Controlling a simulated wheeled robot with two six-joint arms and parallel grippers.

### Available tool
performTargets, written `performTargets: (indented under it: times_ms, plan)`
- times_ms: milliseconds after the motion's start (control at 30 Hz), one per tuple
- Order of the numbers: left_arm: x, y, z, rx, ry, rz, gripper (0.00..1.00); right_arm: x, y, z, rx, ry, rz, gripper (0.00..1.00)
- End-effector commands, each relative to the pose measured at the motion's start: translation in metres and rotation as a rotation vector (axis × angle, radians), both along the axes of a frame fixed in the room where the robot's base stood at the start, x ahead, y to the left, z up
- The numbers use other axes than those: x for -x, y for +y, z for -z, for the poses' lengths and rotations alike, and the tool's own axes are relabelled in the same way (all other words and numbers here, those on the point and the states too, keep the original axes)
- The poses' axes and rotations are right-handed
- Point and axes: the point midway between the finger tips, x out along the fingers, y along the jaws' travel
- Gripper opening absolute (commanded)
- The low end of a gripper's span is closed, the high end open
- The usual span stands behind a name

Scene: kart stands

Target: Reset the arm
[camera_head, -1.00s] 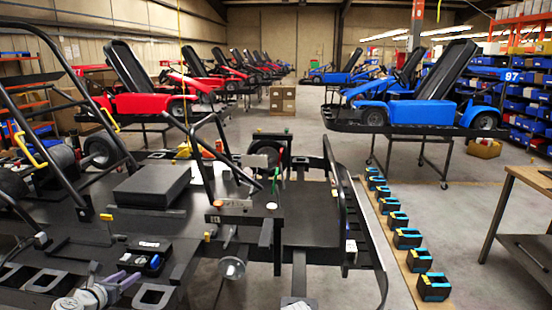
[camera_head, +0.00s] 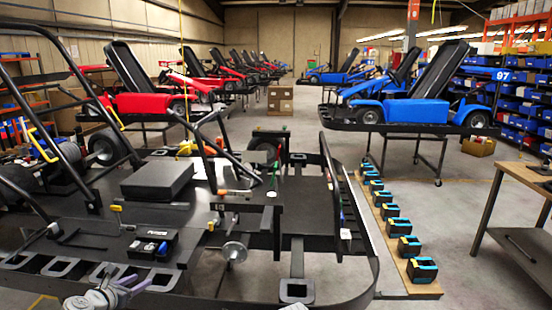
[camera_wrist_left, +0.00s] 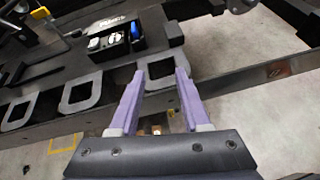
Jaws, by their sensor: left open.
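My left gripper (camera_head: 130,285) is at the bottom left of the head view, by the near edge of the black kart chassis (camera_head: 75,250). In the left wrist view its two purple fingers (camera_wrist_left: 161,75) stand apart with nothing held between them. Their tips point at the chassis edge, close to a row of grey-rimmed rectangular openings (camera_wrist_left: 78,95). I cannot tell whether they touch it.
A small black tray (camera_head: 152,244) with a blue item lies on the chassis, also in the wrist view (camera_wrist_left: 112,42). A black box (camera_head: 157,180) sits behind it. Several black-and-blue holders (camera_head: 421,270) line a board at right. A wooden-topped table (camera_head: 530,176) stands far right; floor between is clear.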

Motion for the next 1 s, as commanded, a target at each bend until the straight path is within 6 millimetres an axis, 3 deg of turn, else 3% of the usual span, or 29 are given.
performTargets:
  times_ms: [267, 467, 567, 700, 833, 1000]
  plan:
    - [-0.001, -0.069, 0.017, -0.238, 0.063, 0.269, 0.47, 0.000, 0.000, -0.005, 0.000, 0.000, 0.000, 0.50]
    - [0.011, -0.145, 0.039, -0.524, 0.110, 0.618, 0.47, 0.000, 0.000, -0.011, 0.000, 0.000, 0.000, 0.50]
    - [0.029, -0.195, 0.054, -0.726, 0.121, 0.889, 0.47, 0.000, 0.000, -0.015, 0.000, 0.000, 0.000, 0.50]
    - [0.068, -0.260, 0.074, -1.039, 0.105, 1.353, 0.47, 0.000, 0.000, -0.021, 0.000, 0.000, 0.000, 0.50]
    - [0.110, -0.301, 0.086, -1.290, 0.053, 1.794, 0.47, 0.000, 0.000, -0.027, 0.000, 0.000, 0.000, 0.50]
    - [0.157, -0.329, 0.090, -1.514, -0.040, 2.303, 0.47, 0.000, 0.000, -0.033, 0.000, 0.000, 0.000, 0.50]
